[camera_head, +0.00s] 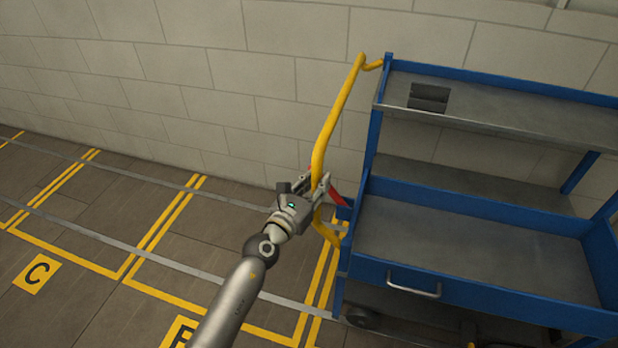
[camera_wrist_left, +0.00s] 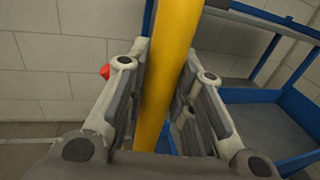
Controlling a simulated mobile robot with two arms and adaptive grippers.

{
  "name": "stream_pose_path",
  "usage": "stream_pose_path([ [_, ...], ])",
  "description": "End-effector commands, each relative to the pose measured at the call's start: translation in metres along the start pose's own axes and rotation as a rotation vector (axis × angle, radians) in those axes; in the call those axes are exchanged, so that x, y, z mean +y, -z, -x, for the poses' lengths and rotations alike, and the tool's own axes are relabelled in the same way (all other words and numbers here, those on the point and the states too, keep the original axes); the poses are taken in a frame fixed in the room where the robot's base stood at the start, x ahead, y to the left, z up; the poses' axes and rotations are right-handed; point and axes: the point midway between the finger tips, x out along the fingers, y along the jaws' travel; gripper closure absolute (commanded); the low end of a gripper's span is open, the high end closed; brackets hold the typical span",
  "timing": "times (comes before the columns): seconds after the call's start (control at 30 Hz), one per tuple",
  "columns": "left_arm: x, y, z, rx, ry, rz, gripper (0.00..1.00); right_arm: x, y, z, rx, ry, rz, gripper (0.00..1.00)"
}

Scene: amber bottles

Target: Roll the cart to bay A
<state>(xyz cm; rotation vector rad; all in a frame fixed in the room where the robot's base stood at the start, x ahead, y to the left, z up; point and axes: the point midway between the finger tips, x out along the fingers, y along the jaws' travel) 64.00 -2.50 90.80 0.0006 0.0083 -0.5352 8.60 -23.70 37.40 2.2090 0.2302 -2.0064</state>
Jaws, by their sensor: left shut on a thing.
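The blue cart (camera_head: 440,211) with grey shelves stands at the right in the head view, beside the wall. Its yellow handle (camera_head: 335,112) rises on the cart's left side. My left gripper (camera_head: 319,188) is shut on the lower part of the handle. In the left wrist view the yellow handle (camera_wrist_left: 168,80) runs between the two fingers of my left gripper (camera_wrist_left: 165,100). A red part (camera_head: 337,194) shows just behind the gripper, partly hidden. Bay A's mark is not in view. My right gripper is not in view.
Yellow lines outline floor bays at the left, one with a C plate (camera_head: 37,273); another plate (camera_head: 180,334) is cut off below. A pale block wall (camera_head: 200,80) runs behind. A dark object (camera_head: 428,97) lies on the cart's top shelf. The floor bays in view are empty.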

Motion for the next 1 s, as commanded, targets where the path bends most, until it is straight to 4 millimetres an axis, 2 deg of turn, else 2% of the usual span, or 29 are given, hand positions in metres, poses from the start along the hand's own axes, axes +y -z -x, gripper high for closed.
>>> stream_pose_path([
  [0.03,0.018,-0.001,0.002,-0.006,-0.034,-0.01,1.0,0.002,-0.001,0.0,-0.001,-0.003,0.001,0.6],
  [0.07,0.019,-0.001,0.002,-0.007,-0.036,-0.01,0.76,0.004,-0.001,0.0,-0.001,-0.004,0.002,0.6],
  [0.23,0.018,-0.002,0.002,-0.007,-0.034,-0.012,0.55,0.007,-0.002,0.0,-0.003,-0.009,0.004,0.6],
  [1.0,0.011,-0.002,0.001,-0.005,-0.022,-0.008,0.55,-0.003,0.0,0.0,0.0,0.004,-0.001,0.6],
])
